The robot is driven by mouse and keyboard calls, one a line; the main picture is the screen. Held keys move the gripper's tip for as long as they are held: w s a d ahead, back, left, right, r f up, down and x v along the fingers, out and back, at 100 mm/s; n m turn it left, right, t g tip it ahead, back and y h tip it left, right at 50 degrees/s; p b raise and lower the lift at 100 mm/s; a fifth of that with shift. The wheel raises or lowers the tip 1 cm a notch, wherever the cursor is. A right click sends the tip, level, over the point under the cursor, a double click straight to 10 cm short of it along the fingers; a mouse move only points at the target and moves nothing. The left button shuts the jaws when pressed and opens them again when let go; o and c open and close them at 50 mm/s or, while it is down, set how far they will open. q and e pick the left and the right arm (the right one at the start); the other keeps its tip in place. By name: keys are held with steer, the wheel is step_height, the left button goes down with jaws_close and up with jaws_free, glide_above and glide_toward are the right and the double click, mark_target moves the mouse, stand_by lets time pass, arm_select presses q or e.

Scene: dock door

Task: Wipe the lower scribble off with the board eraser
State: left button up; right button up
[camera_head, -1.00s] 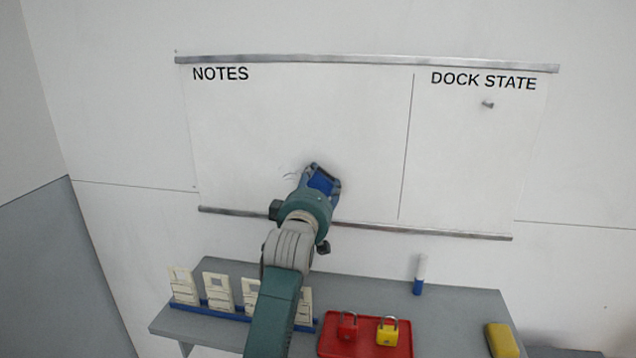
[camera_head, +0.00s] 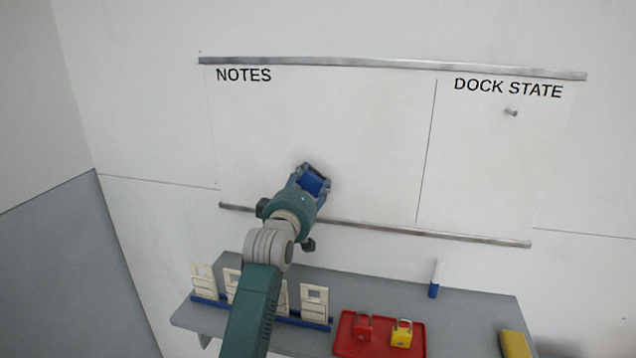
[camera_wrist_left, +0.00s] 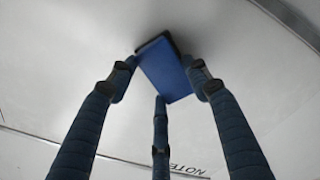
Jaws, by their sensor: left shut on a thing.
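My left gripper (camera_head: 313,180) is shut on the blue board eraser (camera_head: 312,184) at the lower middle of the NOTES part of the whiteboard (camera_head: 370,130). In the left wrist view the fingers (camera_wrist_left: 160,85) close around the eraser (camera_wrist_left: 165,72), whose dark edge lies against or very near the white surface. I see no scribble on the bare board now; the patch behind the gripper and eraser is hidden. My right gripper is not in view.
Below the board a grey shelf (camera_head: 460,305) holds white cards in a blue rack (camera_head: 315,324), a red tray (camera_head: 345,345) with a red padlock (camera_head: 363,328) and a yellow padlock (camera_head: 402,335), a blue-white marker (camera_head: 434,285) and a yellow object (camera_head: 515,344).

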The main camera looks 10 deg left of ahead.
arm_select(q)
steer(key=shift+a+r+p, duration=0.1)
steer(key=shift+a+p, duration=0.25)
steer(key=shift+a, duration=0.6)
steer(key=shift+d+r+p, duration=0.15)
steer(key=shift+d+p, duration=1.35)
steer(key=shift+d, duration=0.3)
steer(key=shift+s+d, duration=0.15)
steer(key=shift+d, duration=1.45)
steer(key=shift+s+d+p, duration=0.2)
steer(key=shift+d+p, duration=0.25)
steer(key=shift+d, duration=0.8)
steer(key=shift+s+p, duration=0.1)
steer(key=shift+p, duration=0.25)
steer(key=shift+a+p, duration=0.4)
steer(key=shift+a, duration=1.05)
steer(key=shift+w+a+f, duration=0.2)
steer(key=shift+a, duration=0.5)
steer(key=shift+a+r+p, duration=0.1)
steer(key=shift+a+p, duration=0.2)
steer(key=shift+a, duration=1.1)
steer(key=a, duration=0.4)
steer(key=shift+w, duration=0.3)
